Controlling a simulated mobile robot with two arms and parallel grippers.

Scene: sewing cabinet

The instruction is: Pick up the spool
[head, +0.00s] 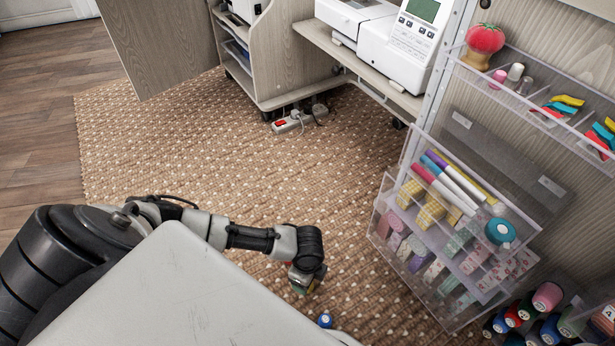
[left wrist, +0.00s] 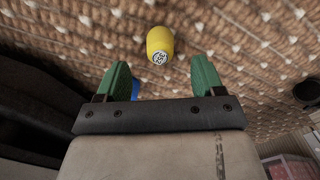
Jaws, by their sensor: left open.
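A yellow spool (left wrist: 160,42) with a patterned pale end lies on the rug in the left wrist view. It is ahead of and between the two green fingers of my left gripper (left wrist: 162,78), apart from both. The gripper is open, with nothing between its fingers. In the head view my left gripper (head: 302,283) points down over the rug, and I cannot make out the yellow spool there. A blue spool-like object (head: 325,320) shows below and right of the gripper. A bit of blue (left wrist: 135,90) shows beside the left finger in the wrist view. My right gripper is not in view.
A clear tiered organizer (head: 395,215) with markers and fabric rolls stands on the right. Several thread spools (head: 547,296) sit at its lower right. The cabinet (head: 290,65) and a power strip (head: 288,123) are further back. The rug (head: 190,140) is open left of the organizer.

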